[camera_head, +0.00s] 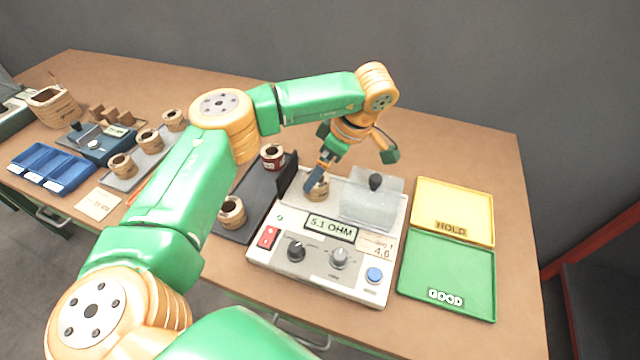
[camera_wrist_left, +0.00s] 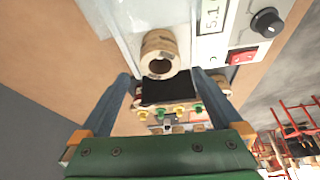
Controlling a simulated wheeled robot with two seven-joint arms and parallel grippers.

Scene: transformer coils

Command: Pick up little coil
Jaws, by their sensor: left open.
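A little tan coil (camera_head: 318,192) with a dark hole sits on the left part of the grey tester (camera_head: 262,252), whose display reads 5.1 OHM. My left gripper (camera_head: 322,174) is over it, and one dark blue finger partly hides the coil. In the left wrist view the coil (camera_wrist_left: 160,52) lies ahead, roughly between the two open fingers (camera_wrist_left: 160,84) of that gripper. Whether a finger touches it I cannot tell. More little coils stand on the dark tray, one tan (camera_head: 232,212) and one with red (camera_head: 272,156). My right gripper is not seen.
A clear raised cover (camera_head: 370,208) with a dark knob stands right of the coil. Yellow HOLD (camera_head: 452,205) and green GOOD (camera_head: 447,268) trays lie on the right.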

